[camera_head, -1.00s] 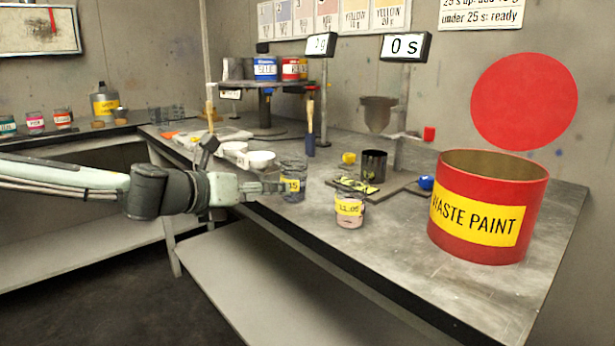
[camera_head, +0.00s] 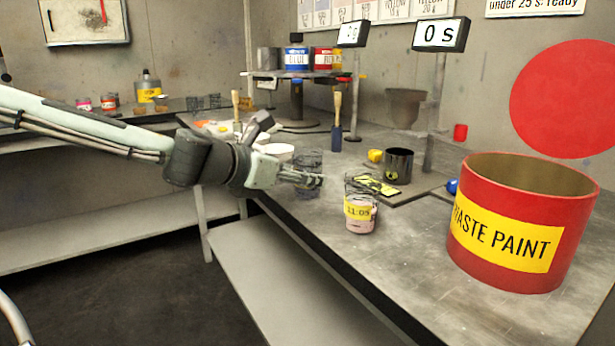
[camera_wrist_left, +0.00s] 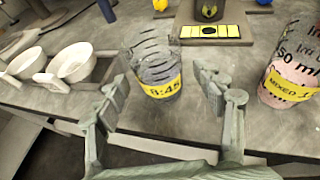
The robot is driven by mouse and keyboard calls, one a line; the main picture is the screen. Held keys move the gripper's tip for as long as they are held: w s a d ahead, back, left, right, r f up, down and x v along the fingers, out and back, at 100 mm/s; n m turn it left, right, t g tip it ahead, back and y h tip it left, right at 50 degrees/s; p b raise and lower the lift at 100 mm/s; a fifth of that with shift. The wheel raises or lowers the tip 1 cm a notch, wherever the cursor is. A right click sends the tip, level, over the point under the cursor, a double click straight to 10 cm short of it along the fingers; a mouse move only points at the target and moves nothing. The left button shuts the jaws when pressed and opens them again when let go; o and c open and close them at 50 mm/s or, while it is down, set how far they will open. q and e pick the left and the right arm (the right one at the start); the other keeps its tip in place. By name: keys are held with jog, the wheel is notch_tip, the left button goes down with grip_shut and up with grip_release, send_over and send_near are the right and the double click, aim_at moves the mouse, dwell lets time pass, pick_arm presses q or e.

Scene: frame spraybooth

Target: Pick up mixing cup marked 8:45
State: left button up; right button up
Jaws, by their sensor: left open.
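The mixing cup marked 8:45 (camera_wrist_left: 158,68) is a clear cup with dark scale marks, a grey content and a yellow label. It stands upright near the table's front edge. In the head view the cup (camera_head: 309,160) is partly hidden behind my left gripper (camera_head: 305,180), and its label is covered. In the left wrist view my left gripper (camera_wrist_left: 167,84) is open, with one finger on each side of the cup's near side. I cannot tell whether a finger touches it.
A pink-filled cup marked 11:05 (camera_head: 360,213) stands close on the right. White strainers (camera_wrist_left: 75,62) stand on the left. A black cup (camera_head: 398,166) stands behind, and the red waste paint bucket (camera_head: 520,222) is at right.

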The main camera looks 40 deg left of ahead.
pick_arm(q)
jog(key=shift+f+x, duration=0.2)
jog(key=shift+x, duration=0.9)
jog(key=shift+w, duration=0.4)
jog(key=c, duration=1.3)
pick_arm(e)
jog(key=shift+w+r, duration=0.3)
jog(key=shift+r, duration=0.2)
pick_arm(q)
jog(key=shift+r, duration=0.15)
